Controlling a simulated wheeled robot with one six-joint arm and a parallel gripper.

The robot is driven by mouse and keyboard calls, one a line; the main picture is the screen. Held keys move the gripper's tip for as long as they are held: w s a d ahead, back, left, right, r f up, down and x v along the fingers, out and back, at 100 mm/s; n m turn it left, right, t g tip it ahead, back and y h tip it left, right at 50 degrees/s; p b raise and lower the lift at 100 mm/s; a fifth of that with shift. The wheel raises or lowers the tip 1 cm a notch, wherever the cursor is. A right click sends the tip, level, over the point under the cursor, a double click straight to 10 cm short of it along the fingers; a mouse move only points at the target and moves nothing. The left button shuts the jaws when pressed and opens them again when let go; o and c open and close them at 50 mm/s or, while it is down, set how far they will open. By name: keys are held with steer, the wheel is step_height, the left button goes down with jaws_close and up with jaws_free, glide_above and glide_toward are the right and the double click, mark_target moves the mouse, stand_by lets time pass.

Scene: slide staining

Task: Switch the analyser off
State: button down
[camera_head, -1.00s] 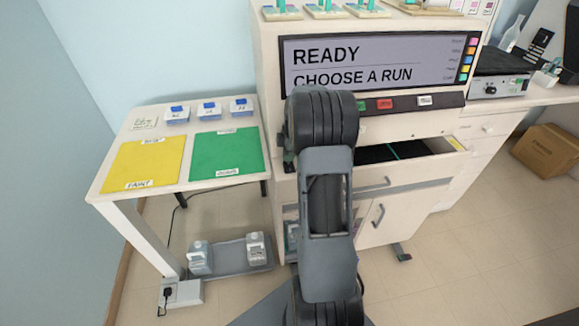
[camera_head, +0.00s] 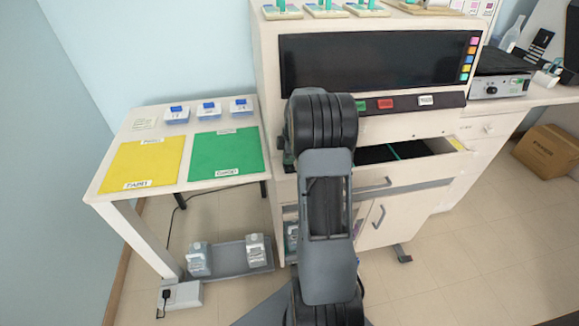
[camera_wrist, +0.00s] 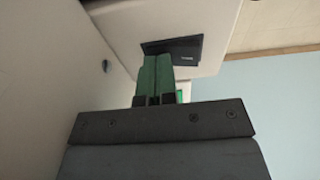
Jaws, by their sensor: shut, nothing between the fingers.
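The analyser (camera_head: 268,90) is a large cream cabinet with a wide display (camera_head: 375,62) on its front. The display is black and blank. In the wrist view my gripper (camera_wrist: 157,60) has its green fingers together, with nothing between them. The fingertips are at or close in front of a black panel (camera_wrist: 185,47) set in a cream surface. They hide its left part, and I cannot tell whether they touch it. A small pale mark shows on the panel. In the head view my arm hides the gripper.
Below the display are green, red (camera_head: 387,102) and white buttons. An open drawer (camera_head: 425,153) sticks out beneath. At left a table (camera_head: 108,195) holds a yellow mat (camera_head: 150,163), a green mat (camera_head: 226,152) and blue-topped containers. Bottles stand on a low grey tray (camera_head: 232,268).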

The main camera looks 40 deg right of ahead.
steer(key=shift+r, duration=0.1)
steer(key=shift+r+p, duration=2.35)
steer(key=shift+r, duration=1.1)
steer(key=s+a+r+m+t+h+p, duration=0.1)
steer(key=s+a+r+m, duration=0.1)
steer(key=a+r, duration=0.35)
steer(key=s+a+r+m+p, duration=0.1)
steer(key=s+a+r+m, duration=0.25)
steer(key=a, duration=0.35)
steer(key=s+a+r+m+t+p, duration=0.1)
steer(key=s+a+r+m+p, duration=0.1)
steer(key=s+a+r+m, duration=0.2)
steer(key=s+a+m, duration=0.3)
steer(key=s+a, duration=0.4)
steer(key=s, duration=0.1)
steer(key=shift+t+h, duration=0.3)
steer(key=shift+t, duration=0.1)
